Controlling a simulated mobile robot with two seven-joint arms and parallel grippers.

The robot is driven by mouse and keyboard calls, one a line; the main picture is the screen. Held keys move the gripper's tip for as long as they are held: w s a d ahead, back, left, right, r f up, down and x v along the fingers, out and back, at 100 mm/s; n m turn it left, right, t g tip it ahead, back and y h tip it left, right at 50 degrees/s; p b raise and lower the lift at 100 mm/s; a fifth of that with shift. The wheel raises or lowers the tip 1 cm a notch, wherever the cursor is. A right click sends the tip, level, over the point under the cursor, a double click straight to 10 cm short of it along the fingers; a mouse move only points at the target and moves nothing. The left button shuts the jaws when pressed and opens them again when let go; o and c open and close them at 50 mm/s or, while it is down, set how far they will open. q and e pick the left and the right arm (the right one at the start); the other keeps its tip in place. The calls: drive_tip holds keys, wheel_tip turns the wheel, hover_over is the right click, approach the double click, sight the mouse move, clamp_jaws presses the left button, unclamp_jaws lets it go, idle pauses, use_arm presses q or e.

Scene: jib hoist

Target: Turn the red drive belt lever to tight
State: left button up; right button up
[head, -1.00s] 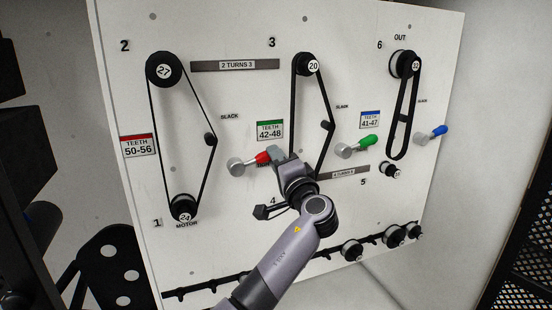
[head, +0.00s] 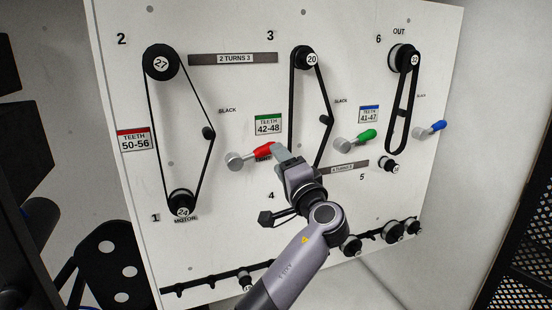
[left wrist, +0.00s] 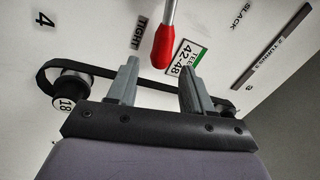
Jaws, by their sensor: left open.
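The red lever (head: 263,151) sits on the white panel right of the left belt, which runs between the 27 and 24 pulleys. Its arm points right and slightly up from its round grey hub (head: 236,161), over a partly covered label. The SLACK label is above it. My left gripper (head: 281,156) is open and empty, just right of the red handle's end. In the left wrist view, the red handle (left wrist: 164,42) lies ahead of the gap between my open fingers (left wrist: 158,85), and the TIGHT label (left wrist: 142,34) shows beside it. My right gripper is not in view.
A green lever (head: 362,137) and a blue lever (head: 433,129) stand farther right on the panel. The middle belt (head: 293,105) runs close to my gripper. Spare pulleys (head: 393,231) hang along the panel's lower edge. A black mesh wall is at the far right.

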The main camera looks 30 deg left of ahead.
use_arm(q)
drive_tip(key=shift+v, duration=1.75)
drive_tip(key=shift+f, duration=0.1)
